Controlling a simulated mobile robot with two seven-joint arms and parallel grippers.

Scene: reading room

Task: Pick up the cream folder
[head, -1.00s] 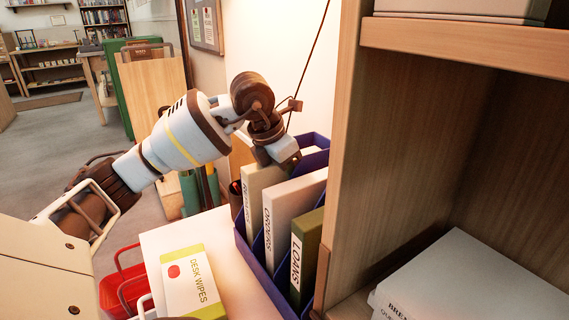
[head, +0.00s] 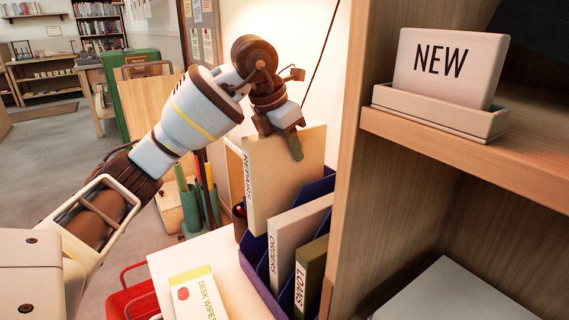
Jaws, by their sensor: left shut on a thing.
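The cream folder (head: 277,180), with "REPAIRS" on its spine, is upright and raised well above its neighbours in the blue rack (head: 262,268). Its lower edge is at about the level of the rack's top, and I cannot tell if it is fully clear. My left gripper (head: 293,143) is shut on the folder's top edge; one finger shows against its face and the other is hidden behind. My right gripper is not in view.
A white "ORDERS" folder (head: 295,240) and an olive "LOANS" folder (head: 311,280) stand in the rack. A desk wipes box (head: 195,295) lies on the white top. A wooden shelf (head: 350,180) stands close on the right, bearing a "NEW" sign (head: 445,65).

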